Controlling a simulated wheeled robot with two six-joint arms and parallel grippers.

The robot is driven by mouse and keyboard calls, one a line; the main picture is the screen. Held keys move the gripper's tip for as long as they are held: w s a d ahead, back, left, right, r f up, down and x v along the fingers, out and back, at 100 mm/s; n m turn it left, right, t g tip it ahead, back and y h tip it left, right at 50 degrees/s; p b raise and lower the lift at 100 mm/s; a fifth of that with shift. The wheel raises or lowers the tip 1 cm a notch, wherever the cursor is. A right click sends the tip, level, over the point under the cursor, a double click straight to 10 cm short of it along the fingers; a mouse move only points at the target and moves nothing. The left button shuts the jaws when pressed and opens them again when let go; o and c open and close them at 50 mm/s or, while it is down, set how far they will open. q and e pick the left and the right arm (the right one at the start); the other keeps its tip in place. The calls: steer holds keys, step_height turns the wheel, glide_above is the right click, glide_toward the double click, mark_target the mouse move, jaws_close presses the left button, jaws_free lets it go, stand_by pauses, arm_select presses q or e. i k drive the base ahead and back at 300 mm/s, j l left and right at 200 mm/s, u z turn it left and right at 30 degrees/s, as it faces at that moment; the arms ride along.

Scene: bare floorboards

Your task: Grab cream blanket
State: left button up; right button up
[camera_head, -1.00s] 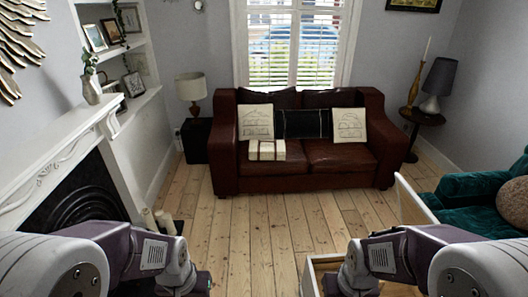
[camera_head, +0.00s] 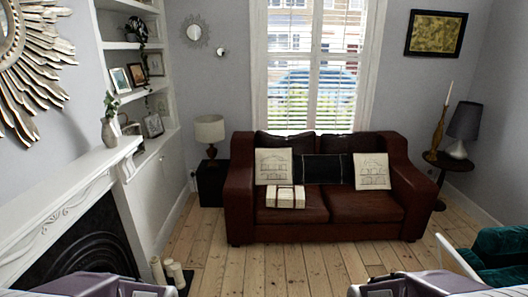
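A folded cream blanket (camera_head: 286,196) with darker bands lies on the left seat of the dark red leather sofa (camera_head: 331,230), in front of a cream cushion. The sofa stands across the room under the window. Parts of my two arms show at the bottom edge of the head view, well short of the sofa. Both of my grippers are out of the picture.
Bare floorboards (camera_head: 270,265) lie between me and the sofa. A fireplace (camera_head: 75,200) runs along the left, with candles (camera_head: 174,273) on the floor beside it. A green armchair (camera_head: 500,256) stands at right. Side tables flank the sofa.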

mark_target(286, 196)
steer(key=i+j, duration=0.1)
steer(key=i, duration=0.5)
steer(key=i+z, duration=0.15)
steer(key=i, duration=0.45)
steer(key=i+j, duration=0.2)
steer(key=i, duration=0.4)
steer(key=i+j+z, duration=0.1)
steer(key=i, duration=0.5)
steer(key=i+l+u, duration=1)
steer(key=l, duration=0.35)
steer(key=i+l+u, duration=0.25)
steer(key=l, duration=0.2)
steer(key=i+l+u, duration=0.2)
steer(key=l, duration=0.3)
